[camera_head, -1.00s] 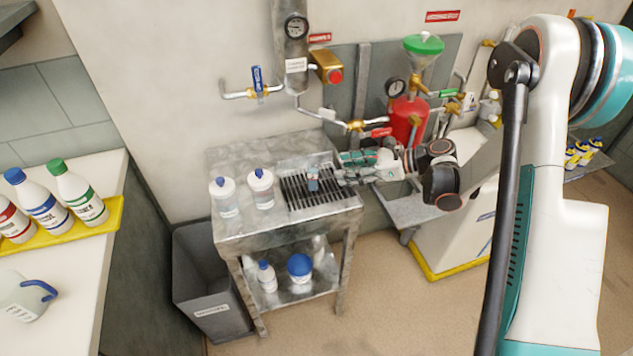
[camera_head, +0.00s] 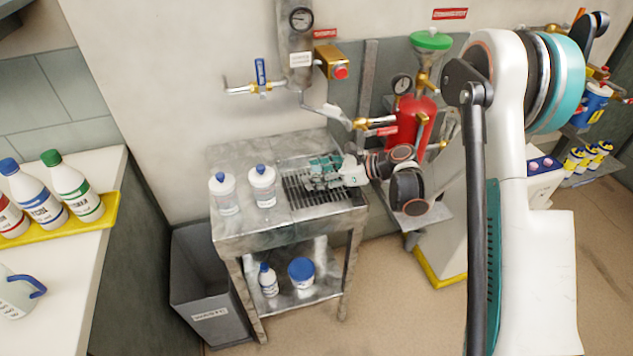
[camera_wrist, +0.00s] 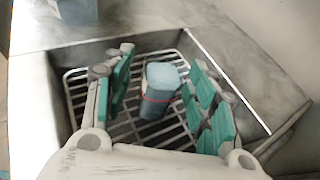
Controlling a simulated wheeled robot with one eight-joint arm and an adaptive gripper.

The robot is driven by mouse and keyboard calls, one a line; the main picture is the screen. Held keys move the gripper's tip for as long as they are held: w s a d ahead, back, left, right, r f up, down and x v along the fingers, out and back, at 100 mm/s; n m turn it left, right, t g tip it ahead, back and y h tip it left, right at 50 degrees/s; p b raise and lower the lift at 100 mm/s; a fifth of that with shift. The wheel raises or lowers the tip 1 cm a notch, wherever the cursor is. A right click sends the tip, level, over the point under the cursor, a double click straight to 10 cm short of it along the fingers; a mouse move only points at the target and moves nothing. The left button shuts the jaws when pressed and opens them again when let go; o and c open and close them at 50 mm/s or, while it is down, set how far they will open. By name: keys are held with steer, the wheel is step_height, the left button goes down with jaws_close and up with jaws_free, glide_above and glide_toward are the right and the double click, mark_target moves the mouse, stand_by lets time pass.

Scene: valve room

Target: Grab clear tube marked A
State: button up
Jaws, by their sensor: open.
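A small clear tube with a blue-grey top and a thin red line around it (camera_wrist: 159,92) stands on the metal grate, seen in the wrist view. No letter on it can be read. My gripper (camera_wrist: 162,95) is open, with its teal-padded fingers on either side of the tube and visible gaps between pads and tube. In the head view my gripper (camera_head: 316,178) is low over the grate and hides the tube.
The grate (camera_head: 300,195) is set in a metal bench (camera_head: 240,231). A red cylinder (camera_head: 410,125) and pipes with valves stand behind. A grey bin (camera_head: 200,275) is at the bench's left.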

jaws_close()
